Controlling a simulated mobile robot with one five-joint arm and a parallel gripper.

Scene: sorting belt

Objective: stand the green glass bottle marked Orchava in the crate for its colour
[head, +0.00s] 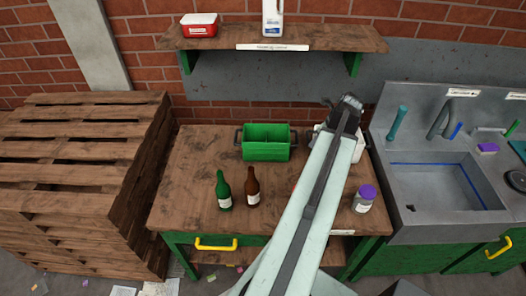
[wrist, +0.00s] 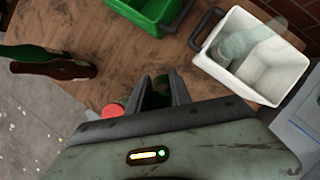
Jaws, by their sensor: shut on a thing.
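My gripper (wrist: 163,90) is shut on a dark green thing (wrist: 158,92), which looks like green glass; only a small part shows between the fingers, and no label on it is visible. In the head view my gripper (head: 347,101) is raised above the right back of the table, and the held thing is hidden. A green crate (head: 265,151) stands at the back of the table; it also shows in the wrist view (wrist: 150,14). Another green bottle (head: 223,188) stands upright at the front, its label too small to read.
A brown bottle (head: 252,186) stands beside the green one. A white crate (wrist: 238,84), with a clear bottle (wrist: 240,42) in it, is partly behind my arm. A red-capped item (wrist: 112,110) and a purple-lidded jar (head: 364,199) are nearby. A shelf (head: 340,38) is above.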

